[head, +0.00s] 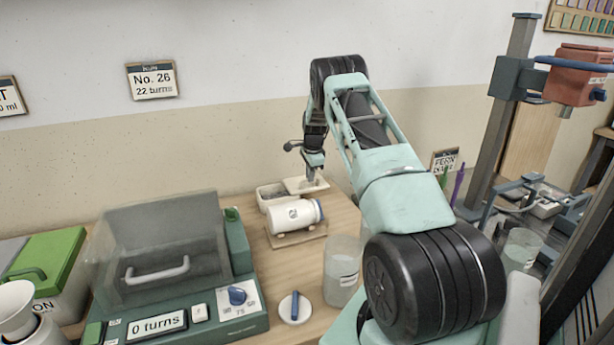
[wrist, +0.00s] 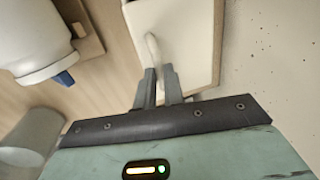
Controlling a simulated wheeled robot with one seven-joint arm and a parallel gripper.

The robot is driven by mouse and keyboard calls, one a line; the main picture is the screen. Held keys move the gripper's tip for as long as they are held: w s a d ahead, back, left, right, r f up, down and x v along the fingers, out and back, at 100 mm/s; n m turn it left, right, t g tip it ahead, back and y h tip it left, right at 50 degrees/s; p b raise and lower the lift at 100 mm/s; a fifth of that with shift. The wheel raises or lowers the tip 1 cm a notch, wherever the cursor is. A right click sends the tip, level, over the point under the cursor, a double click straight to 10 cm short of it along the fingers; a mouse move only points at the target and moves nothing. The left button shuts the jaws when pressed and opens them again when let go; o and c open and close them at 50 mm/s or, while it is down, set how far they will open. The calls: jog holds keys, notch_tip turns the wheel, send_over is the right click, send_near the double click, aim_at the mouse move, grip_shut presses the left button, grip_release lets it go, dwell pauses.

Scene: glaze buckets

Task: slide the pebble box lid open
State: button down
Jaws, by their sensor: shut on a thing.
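The pebble box (head: 266,203) is a small pale box at the back of the wooden table. Its cream lid (head: 296,186) lies toward the right, and grey contents show in the uncovered left part. My gripper (head: 311,181) points down over the lid. In the wrist view, my fingers (wrist: 158,88) are shut on the lid's pale handle (wrist: 152,48), which rises from the flat lid (wrist: 190,38). The box opening does not show clearly in the wrist view.
A white jar (head: 290,216) lies on a wooden stand in front of the box. A clear beaker (head: 341,270) stands nearer. A green machine with a clear cover (head: 165,235) is at the left. The wall (head: 230,150) is close behind.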

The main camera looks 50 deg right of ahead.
jog(key=c, duration=1.5)
grip_release()
jog(key=shift+r, duration=0.1)
jog(key=s+r+b, duration=0.1)
jog(key=r, duration=0.4)
jog(key=s+a+r, duration=0.1)
jog(key=r, duration=0.5)
jog(key=s+r+b, duration=0.1)
jog(key=r, duration=0.5)
jog(key=shift+a+b, duration=0.3)
jog(key=shift+a, duration=0.05)
